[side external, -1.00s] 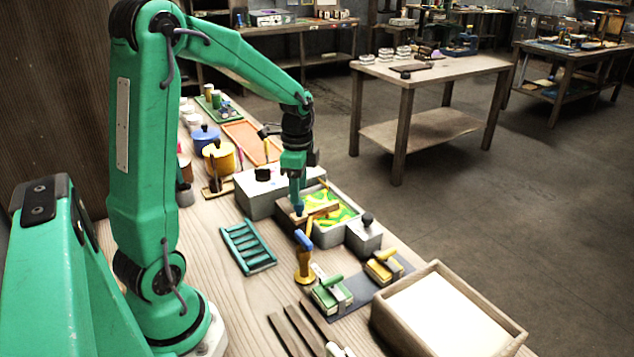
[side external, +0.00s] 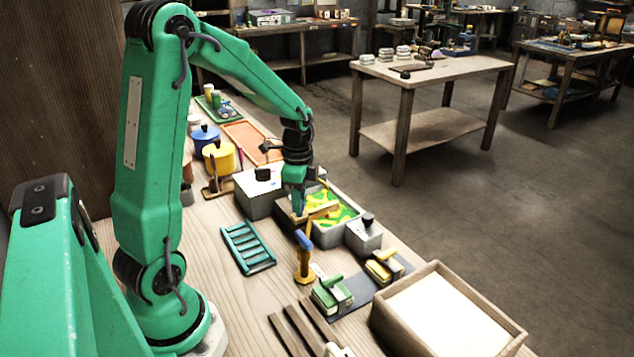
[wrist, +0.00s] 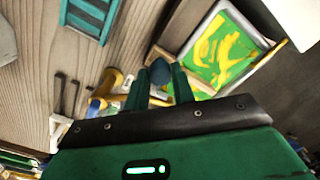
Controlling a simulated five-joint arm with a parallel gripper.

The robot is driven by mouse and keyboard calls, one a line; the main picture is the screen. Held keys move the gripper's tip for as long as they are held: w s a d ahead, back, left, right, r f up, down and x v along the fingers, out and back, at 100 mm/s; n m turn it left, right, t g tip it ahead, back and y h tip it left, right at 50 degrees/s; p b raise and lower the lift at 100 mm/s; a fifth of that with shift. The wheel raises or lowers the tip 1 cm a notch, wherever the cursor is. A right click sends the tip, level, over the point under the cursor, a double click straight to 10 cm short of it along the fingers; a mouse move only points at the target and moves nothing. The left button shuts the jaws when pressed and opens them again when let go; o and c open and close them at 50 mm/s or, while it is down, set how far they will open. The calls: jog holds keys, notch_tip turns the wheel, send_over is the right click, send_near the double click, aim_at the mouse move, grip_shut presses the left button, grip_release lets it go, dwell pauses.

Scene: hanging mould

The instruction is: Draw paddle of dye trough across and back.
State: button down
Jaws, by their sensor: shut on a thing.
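The dye trough (side external: 347,232) is a grey box holding green and yellow dye, seen right of my gripper. It also shows at the upper right of the wrist view (wrist: 268,42). The paddle (side external: 323,211) is a wooden bar lying across the trough's near-left part. My gripper (side external: 298,213) points down over the bar's left end. The fingers and the trough wall hide the paddle's lower edge.
A grey lidded box (side external: 262,190) stands behind the trough and a smaller one (side external: 363,237) at its right. A yellow tool with a blue handle (side external: 304,260) stands close in front. A teal rack (side external: 248,246) lies left; a wooden tray (side external: 450,310) stands front right.

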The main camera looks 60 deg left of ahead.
jog(key=a, duration=0.9)
jog(key=shift+a, duration=0.35)
jog(key=c, duration=1.2)
grip_release()
jog(key=shift+o, duration=0.2)
jog(key=shift+d, duration=0.1)
jog(key=shift+r, duration=0.1)
notch_tip(320, 180, up, 8)
